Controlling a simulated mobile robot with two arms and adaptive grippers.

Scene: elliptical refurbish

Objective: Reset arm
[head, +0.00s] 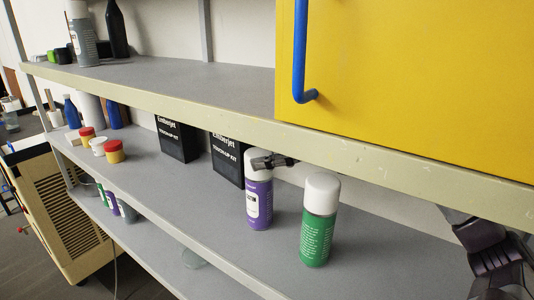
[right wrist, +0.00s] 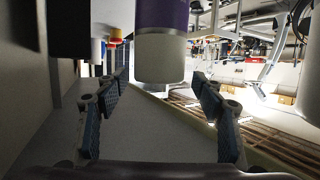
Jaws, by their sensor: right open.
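The right gripper (head: 275,162) shows only in part in the head view, as dark finger parts beside the white cap of a purple spray can (head: 259,205), under the edge of the upper shelf. In the right wrist view the two fingers of the right gripper (right wrist: 160,108) are spread apart. The purple can (right wrist: 162,14) with its white cap appears upside down there, ahead and between the fingers. I cannot tell whether a finger touches the cap. The left gripper is not in view.
A green spray can (head: 316,235) stands on the same shelf, right of the purple can. Two black boxes (head: 176,140) stand behind to the left. The upper shelf (head: 150,88) overhangs and carries a yellow cabinet (head: 420,75) with a blue handle. Several small jars stand farther left.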

